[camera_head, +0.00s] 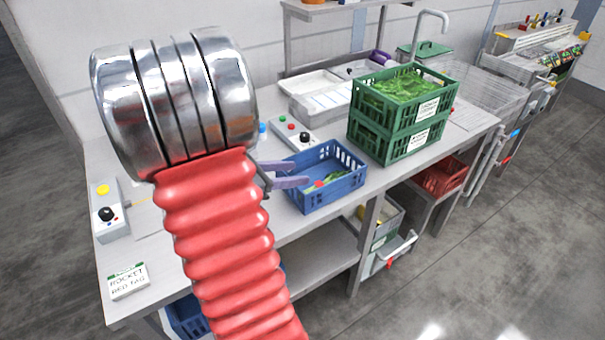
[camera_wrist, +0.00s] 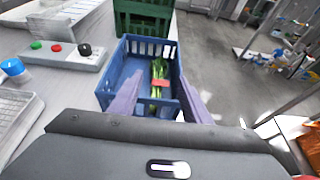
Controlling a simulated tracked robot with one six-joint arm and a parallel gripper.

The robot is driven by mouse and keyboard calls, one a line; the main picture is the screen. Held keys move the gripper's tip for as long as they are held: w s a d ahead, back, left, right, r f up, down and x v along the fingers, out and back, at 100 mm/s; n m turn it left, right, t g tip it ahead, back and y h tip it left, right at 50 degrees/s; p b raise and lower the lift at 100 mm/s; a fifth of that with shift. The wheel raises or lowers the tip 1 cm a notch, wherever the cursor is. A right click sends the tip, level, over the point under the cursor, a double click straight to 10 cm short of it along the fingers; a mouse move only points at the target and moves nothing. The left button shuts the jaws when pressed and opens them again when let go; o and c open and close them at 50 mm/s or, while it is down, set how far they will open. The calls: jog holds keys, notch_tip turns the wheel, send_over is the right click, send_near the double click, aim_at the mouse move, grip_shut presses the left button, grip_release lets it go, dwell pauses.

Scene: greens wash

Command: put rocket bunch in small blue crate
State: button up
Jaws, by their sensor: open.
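The small blue crate (camera_head: 325,178) stands on the steel bench, left of the stacked green crates. In the wrist view the crate (camera_wrist: 112,72) is just ahead of my gripper. The rocket bunch (camera_head: 333,177) lies inside the crate, green with a red band; it shows more clearly in the wrist view (camera_wrist: 158,72), lying lengthwise along the crate floor. My gripper (camera_head: 301,182) has two purple fingers, spread apart at the crate's near left side. In the wrist view the open gripper (camera_wrist: 162,98) has one finger to each side of the bunch. Whether the fingers touch the crate is unclear.
Two stacked green crates (camera_head: 378,147) of leaves stand right of the blue crate. A button box (camera_head: 294,134) is behind it. A small sign (camera_head: 127,281) reading "ROCKET RED TAG" stands at the bench's left end.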

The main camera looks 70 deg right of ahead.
jog(key=shift+v, duration=1.45)
jog(key=w+a+r+m+t+y, duration=0.2)
jog(key=w+a+m+t+y, duration=0.1)
jog(key=a, duration=1.1)
jog(key=w+a+r+m+t+y, duration=0.3)
jog(key=w+a+t, duration=0.3)
jog(key=a, duration=0.9)
jog(key=w+a+r+m+t+y, duration=0.3)
jog(key=w+a+t+y, duration=0.1)
jog(key=a, duration=1)
jog(key=shift+w+a+m+t, duration=0.3)
jog(key=shift+a+m+t, duration=0.1)
jog(key=shift+t, duration=0.4)
